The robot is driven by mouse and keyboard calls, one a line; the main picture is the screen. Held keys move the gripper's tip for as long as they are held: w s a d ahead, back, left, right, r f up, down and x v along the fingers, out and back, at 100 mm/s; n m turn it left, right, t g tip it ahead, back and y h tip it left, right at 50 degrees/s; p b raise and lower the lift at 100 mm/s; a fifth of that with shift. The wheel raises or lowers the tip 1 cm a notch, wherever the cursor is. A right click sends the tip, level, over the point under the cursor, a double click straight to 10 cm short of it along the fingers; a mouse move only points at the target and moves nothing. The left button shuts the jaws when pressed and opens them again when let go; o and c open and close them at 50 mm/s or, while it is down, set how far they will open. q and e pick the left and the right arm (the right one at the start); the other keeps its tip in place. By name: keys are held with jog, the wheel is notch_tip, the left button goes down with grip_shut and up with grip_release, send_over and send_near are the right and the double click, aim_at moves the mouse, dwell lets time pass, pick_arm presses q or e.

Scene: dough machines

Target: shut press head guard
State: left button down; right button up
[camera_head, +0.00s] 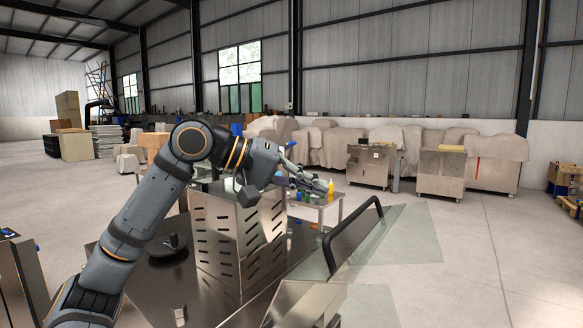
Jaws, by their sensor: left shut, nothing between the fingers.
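The press head guard (397,236) is a clear panel at the lower right of the machine, with a black bar handle (352,232) along its near side. It stands tilted out to the right, away from the slotted steel housing (240,235). My left arm comes in from the left and reaches over the housing. My left gripper (316,184) is shut and empty, above and beyond the handle in the picture. It appears apart from the guard, though the depth between them is hard to judge. My right gripper is out of view.
A small table (322,206) with coloured bottles stands behind my left gripper. The steel machine top (150,285) carries a dark round knob (168,243). Covered machines (340,146) line the back wall.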

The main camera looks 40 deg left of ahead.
aim_at(336, 238)
pick_arm(q)
jog(key=d+f, duration=0.1)
jog(key=w+d+f, duration=0.1)
jog(key=d, duration=0.1)
jog(key=shift+w+d+f, duration=0.1)
jog(key=shift+w+f, duration=0.05)
jog(key=shift+w, duration=0.05)
jog(key=shift+d+f+p, duration=0.3)
jog(key=shift+d+f, duration=0.1)
jog(key=shift+d, duration=0.2)
